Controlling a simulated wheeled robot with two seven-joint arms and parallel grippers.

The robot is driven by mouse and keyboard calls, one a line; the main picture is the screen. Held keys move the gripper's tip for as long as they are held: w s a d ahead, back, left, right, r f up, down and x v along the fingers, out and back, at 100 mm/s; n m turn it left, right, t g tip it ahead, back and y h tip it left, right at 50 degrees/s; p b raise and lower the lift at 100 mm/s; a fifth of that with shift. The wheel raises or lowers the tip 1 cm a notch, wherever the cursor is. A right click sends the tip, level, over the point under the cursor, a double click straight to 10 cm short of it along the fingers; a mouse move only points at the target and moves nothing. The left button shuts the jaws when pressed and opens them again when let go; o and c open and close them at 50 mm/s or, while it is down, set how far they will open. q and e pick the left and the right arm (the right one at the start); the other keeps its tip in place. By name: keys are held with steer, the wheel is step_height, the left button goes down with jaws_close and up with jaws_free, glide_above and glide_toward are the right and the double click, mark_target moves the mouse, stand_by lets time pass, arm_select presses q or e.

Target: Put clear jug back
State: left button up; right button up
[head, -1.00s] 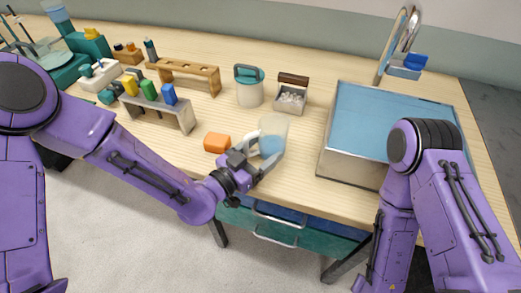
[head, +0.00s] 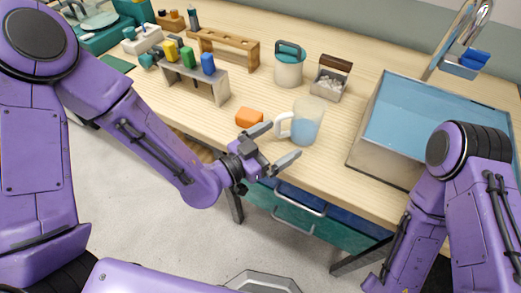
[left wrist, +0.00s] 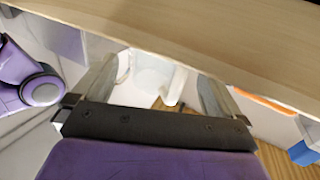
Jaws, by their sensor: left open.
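The clear jug (head: 306,125) stands upright on the wooden table near its front edge, with blue liquid inside and its handle toward the left. In the left wrist view a pale, blurred shape, seemingly the jug (left wrist: 152,75), shows between the fingers. My left gripper (head: 278,145) is open and empty at the front edge, just left of and nearer than the jug, with its fingers pointing toward it. They look apart from the jug. My right arm shows at the right, but its gripper is out of view.
An orange block (head: 249,117) lies left of the jug. A teal-lidded container (head: 289,68) and a small wooden-handled caddy (head: 329,80) stand behind it. A blue basin (head: 425,115) with a tap is at right. Racks (head: 205,85) stand at left.

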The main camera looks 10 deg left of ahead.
arm_select(q)
steer(key=p+v, duration=0.5)
steer(key=v, duration=0.2)
steer(key=shift+s, duration=0.1)
